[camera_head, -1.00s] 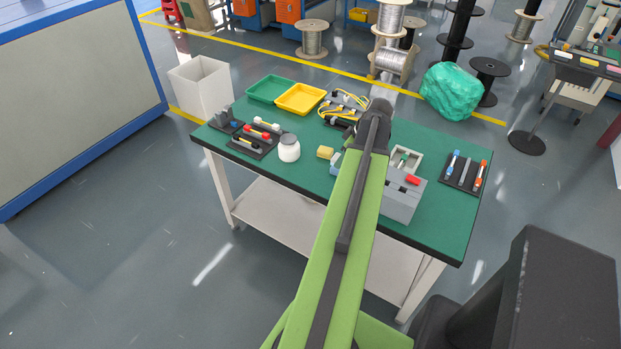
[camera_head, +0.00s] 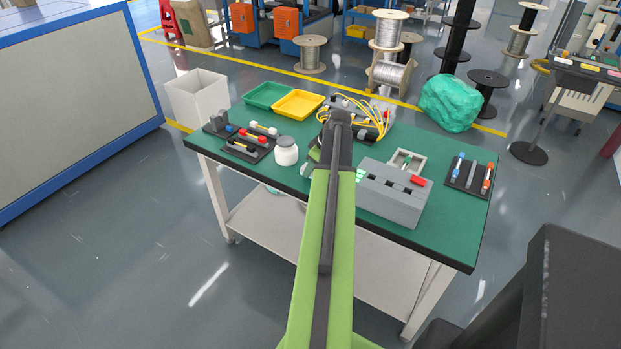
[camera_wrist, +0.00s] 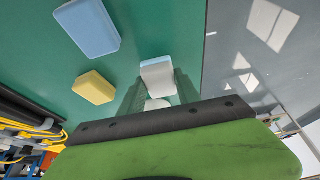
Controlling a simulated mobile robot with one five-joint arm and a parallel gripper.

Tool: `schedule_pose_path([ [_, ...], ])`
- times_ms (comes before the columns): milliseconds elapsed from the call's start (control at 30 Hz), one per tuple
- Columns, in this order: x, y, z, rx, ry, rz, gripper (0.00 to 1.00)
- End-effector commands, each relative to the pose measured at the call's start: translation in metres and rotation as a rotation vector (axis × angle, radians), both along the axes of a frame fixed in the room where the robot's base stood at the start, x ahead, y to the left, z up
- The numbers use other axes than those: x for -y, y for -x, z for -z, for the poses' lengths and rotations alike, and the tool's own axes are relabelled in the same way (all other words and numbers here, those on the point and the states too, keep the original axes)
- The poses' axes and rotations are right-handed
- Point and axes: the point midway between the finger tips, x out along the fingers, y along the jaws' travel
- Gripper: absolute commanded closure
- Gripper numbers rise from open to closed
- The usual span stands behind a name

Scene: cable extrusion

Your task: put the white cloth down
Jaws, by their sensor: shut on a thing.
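The white cloth (camera_wrist: 158,74), a small white block-like piece with a pale blue side, is between the fingers of my gripper (camera_wrist: 158,90) in the wrist view. The fingers are shut on it. It appears over the green tabletop close to the table's edge; whether it touches the surface I cannot tell. In the head view my arm mostly hides the gripper and cloth. A blue block (camera_wrist: 87,27) and a yellow block (camera_wrist: 93,88) lie on the table, left of the cloth in the wrist view.
The green table (camera_head: 440,235) holds a white jar (camera_head: 286,152), a grey slotted box (camera_head: 392,196), a yellow tray (camera_head: 298,104), a green tray (camera_head: 267,95) and yellow cables (camera_head: 362,115). A marker holder (camera_head: 468,175) is at the right. Bare tabletop shows at the front left.

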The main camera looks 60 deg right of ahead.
Motion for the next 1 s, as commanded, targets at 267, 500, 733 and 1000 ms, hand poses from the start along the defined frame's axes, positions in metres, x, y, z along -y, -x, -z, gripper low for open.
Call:
schedule_pose_path([
  [267, 0.0002, 0.0005, 0.0155, 0.000, 0.000, 0.000, 0.93],
  [500, 0.0003, 0.0007, 0.0190, 0.000, 0.000, 0.001, 0.54],
  [733, 0.0004, 0.0008, 0.0189, 0.000, 0.000, 0.001, 0.39],
  [1000, 0.0006, 0.0009, 0.0146, 0.000, 0.000, 0.001, 0.39],
])
